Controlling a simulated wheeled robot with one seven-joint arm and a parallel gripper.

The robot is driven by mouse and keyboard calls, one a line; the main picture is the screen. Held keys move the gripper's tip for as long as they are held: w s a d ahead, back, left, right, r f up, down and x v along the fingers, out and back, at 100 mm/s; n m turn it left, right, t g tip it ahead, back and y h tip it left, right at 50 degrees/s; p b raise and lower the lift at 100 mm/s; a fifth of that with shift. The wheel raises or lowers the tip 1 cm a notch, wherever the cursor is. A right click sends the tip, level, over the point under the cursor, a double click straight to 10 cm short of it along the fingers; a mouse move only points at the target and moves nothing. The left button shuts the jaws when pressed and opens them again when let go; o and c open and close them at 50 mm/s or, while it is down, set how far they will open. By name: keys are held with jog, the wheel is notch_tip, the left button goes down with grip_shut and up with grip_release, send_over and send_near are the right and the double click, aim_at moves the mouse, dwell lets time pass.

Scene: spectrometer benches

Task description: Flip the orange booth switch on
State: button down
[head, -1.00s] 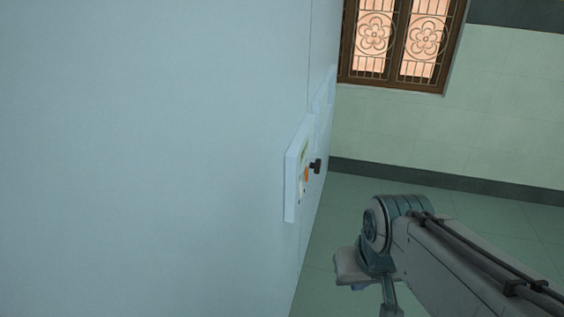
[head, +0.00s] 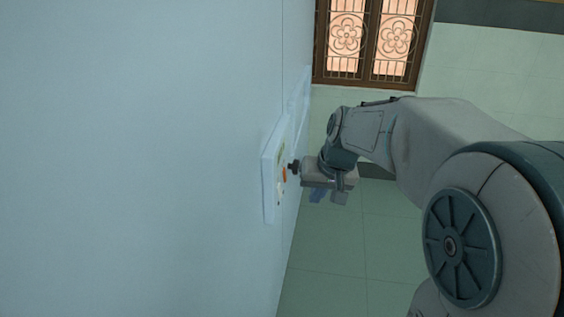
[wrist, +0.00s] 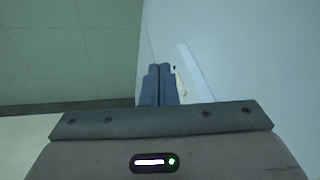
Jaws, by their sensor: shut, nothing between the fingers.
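The orange switch (head: 285,174) shows as a small orange patch on a pale panel (head: 268,175) that stands out from the light blue wall. A black knob (head: 293,166) juts from the panel beside it. I see the panel almost edge-on, so the switch's position cannot be told. In the wrist view the fingers (wrist: 160,69) are shut together and empty. The panel edge (wrist: 194,72) runs just right of them; the switch is not clear there.
The light blue booth wall (head: 140,150) fills the left side. Green tiled floor (head: 350,250) lies open below my arm. A barred window (head: 365,40) is in the far wall.

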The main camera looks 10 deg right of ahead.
aim_at(285, 175)
jog(key=w+d+f, duration=0.2)
jog(key=w, duration=0.5)
jog(key=w+d+f+m+t+y, duration=0.1)
jog(key=w+d+f, duration=0.1)
jog(key=w, duration=0.6)
jog(key=w+d+f+t+y, duration=0.1)
jog(key=w+d+f, duration=0.1)
jog(key=w, duration=0.5)
jog(key=shift+w+d+f+m+b, duration=0.15)
jog(key=shift+w+f+m+b, duration=0.15)
jog(key=shift+w+m, duration=0.1)
jog(key=w+a+f+p, duration=0.3)
jog(key=w+a+f, duration=0.3)
jog(key=f, duration=0.3)
jog(key=shift+a+p, duration=0.4)
jog(key=shift+a, duration=0.05)
jog(key=shift+s, duration=0.1)
